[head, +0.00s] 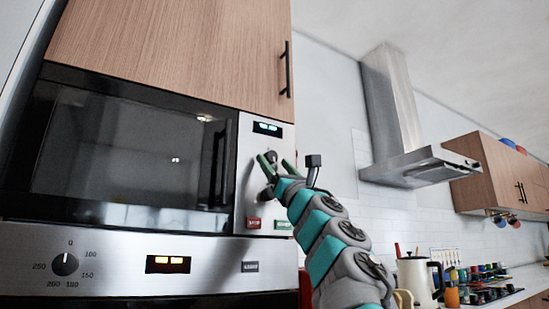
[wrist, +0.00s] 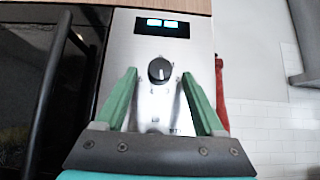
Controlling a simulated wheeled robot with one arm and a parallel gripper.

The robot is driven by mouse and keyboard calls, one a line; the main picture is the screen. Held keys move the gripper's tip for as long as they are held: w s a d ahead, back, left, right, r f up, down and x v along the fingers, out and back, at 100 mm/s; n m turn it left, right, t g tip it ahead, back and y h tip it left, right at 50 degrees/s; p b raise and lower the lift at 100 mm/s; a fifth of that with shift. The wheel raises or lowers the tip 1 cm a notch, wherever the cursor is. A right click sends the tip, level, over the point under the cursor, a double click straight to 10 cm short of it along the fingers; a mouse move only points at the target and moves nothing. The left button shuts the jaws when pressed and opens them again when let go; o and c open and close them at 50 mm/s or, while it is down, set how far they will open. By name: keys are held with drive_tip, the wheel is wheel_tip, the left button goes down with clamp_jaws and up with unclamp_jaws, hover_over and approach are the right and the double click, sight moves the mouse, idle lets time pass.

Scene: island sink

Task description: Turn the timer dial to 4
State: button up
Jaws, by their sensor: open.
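The microwave's control panel (head: 246,160) carries a lit display (head: 267,128) and a round dark dial (wrist: 159,70) below it. The wrist view shows the dial's white pointer mark; the numbers around the dial are too small to read. My gripper (head: 274,160) is open in front of the panel. In the wrist view its two green fingers (wrist: 158,76) stand to the left and right of the dial, with space on each side. I cannot tell how far the fingertips are from the panel. In the head view my gripper partly covers the dial area.
The microwave door (head: 110,145) and its dark vertical handle (wrist: 52,95) lie left of the panel. Red and green buttons (head: 254,223) sit low on the panel. An oven knob (head: 65,264) is below. A wooden cabinet (head: 180,45) is above. Open wall lies to the right.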

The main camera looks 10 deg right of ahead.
drive_tip(key=shift+w+a+r, duration=0.1)
drive_tip(key=shift+w+r, duration=0.15)
drive_tip(key=shift+r, duration=0.05)
drive_tip(key=shift+c, duration=0.2)
clamp_jaws()
idle(0.3)
